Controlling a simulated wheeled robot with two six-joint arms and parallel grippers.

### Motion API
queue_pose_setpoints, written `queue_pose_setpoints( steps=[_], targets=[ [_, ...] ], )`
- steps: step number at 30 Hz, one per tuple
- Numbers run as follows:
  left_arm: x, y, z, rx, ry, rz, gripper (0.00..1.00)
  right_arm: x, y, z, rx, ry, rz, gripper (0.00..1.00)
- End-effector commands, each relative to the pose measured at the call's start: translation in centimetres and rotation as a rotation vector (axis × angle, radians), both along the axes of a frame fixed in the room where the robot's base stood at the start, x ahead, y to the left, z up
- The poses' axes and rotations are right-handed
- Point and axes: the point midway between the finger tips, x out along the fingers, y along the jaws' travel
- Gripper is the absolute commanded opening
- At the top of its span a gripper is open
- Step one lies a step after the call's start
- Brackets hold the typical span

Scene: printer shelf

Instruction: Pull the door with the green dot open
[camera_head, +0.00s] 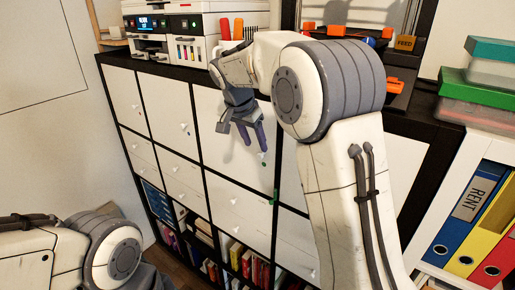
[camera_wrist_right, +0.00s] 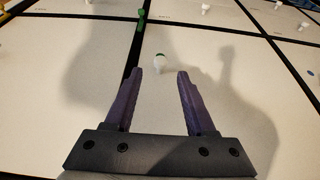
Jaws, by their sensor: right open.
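The white door (camera_head: 222,125) below the printer carries a small white knob with a green dot (camera_wrist_right: 160,62). In the head view this green-marked knob (camera_head: 263,159) shows just beyond my right gripper's fingertips. My right gripper (camera_head: 254,145) is open and empty in front of this door. In the right wrist view its two purple fingers (camera_wrist_right: 159,74) point at the door, with the knob centred just past the gap between the tips. The door looks shut, flush with its neighbours. My left arm shows at the lower left, but its gripper is out of view.
A black-framed shelf (camera_head: 196,115) holds several white doors with knobs, and books below. A green piece (camera_wrist_right: 140,20) sits on the black divider near the door. A printer (camera_head: 200,25) stands on top. A white shelf with binders (camera_head: 464,213) stands at right.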

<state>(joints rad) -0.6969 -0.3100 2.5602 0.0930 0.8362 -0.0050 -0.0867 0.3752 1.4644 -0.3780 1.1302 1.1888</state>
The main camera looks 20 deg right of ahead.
Motion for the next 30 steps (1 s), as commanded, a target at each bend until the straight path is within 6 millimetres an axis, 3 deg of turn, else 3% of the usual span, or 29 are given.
queue_pose_setpoints(
  steps=[9, 20, 24, 30],
  targets=[
    [0.0, 0.0, 1.6, 0.0, 0.0, -0.002, 0.9, 0.9, -1.4, -3.9, 0.0, 0.002, 0.001, 0.56],
    [0.0, 0.0, 1.6, 0.0, 0.0, -0.003, 0.9, 1.1, -1.5, -4.5, 0.001, -0.002, 0.001, 0.56],
    [0.0, 0.0, 1.6, 0.0, 0.0, -0.003, 0.9, 1.1, -1.5, -4.5, 0.001, -0.001, 0.002, 0.02],
    [0.0, 0.0, 1.6, 0.0, 0.0, -0.003, 0.9, 1.1, -1.5, -4.4, 0.001, -0.001, 0.002, 0.0]
  ],
)
